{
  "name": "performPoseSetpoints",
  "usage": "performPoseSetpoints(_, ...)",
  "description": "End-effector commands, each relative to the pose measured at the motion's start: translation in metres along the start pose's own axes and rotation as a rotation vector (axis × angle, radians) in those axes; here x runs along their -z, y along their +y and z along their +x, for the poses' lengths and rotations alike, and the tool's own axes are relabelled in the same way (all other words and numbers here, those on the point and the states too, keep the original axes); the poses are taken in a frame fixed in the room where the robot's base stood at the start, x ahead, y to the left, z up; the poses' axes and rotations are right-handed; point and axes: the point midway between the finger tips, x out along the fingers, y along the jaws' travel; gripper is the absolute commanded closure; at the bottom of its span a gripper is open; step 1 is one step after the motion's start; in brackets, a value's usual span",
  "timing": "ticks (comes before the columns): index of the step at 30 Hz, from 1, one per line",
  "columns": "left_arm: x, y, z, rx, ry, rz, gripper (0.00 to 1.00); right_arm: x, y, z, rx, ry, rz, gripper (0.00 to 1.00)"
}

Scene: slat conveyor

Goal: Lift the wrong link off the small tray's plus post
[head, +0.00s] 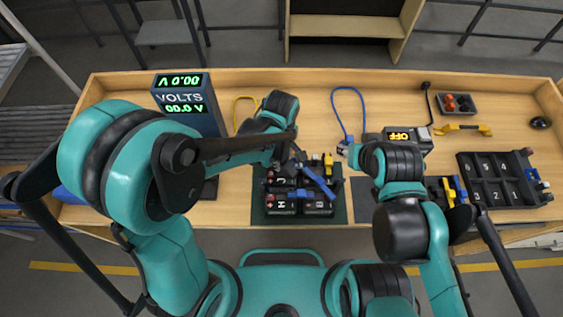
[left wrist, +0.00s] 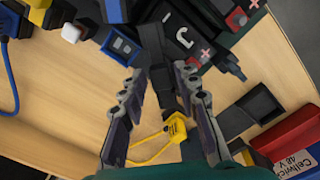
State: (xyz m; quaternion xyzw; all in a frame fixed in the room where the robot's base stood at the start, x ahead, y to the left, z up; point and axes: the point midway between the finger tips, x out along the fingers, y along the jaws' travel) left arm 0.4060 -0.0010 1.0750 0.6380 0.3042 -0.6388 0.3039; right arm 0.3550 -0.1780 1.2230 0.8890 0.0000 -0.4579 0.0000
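The dark small tray (head: 270,185), with lettered black cells (head: 318,207), sits on a green mat at the front middle of the bench. A blue link (head: 318,182) lies slantwise across it. My left gripper (head: 291,158) is over the tray's back left. In the left wrist view, its two fingers (left wrist: 163,108) are apart. A dark bar (left wrist: 160,75) lies between or below them; I cannot tell whether they touch it. Red plus marks (left wrist: 206,54) show on the cells beyond. My right gripper (head: 347,150) is by a blue cable's end, its fingers mostly hidden.
A volt meter (head: 183,100) stands at the back left. A box reading OFF (head: 405,137) and a small bin (head: 455,104) are at the back right. A numbered dark tray (head: 495,178) is at right. A yellow cable (head: 240,100) lies behind my left gripper.

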Motion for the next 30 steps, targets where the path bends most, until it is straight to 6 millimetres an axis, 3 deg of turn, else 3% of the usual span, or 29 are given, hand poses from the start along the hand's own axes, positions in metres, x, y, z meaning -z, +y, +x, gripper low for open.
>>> performPoseSetpoints(9,0.0,0.0,0.009,0.0,0.0,0.001,0.69,-0.001,0.0,0.001,0.0,0.0,0.0,0.6)
performPoseSetpoints(13,0.0,0.0,0.008,0.0,0.0,0.001,1.0,-0.001,0.0,0.001,0.0,0.0,0.0,0.6)
performPoseSetpoints(30,0.006,0.001,-0.002,0.0,0.0,0.0,1.0,0.004,0.0,-0.005,0.0,0.0,0.0,0.6)
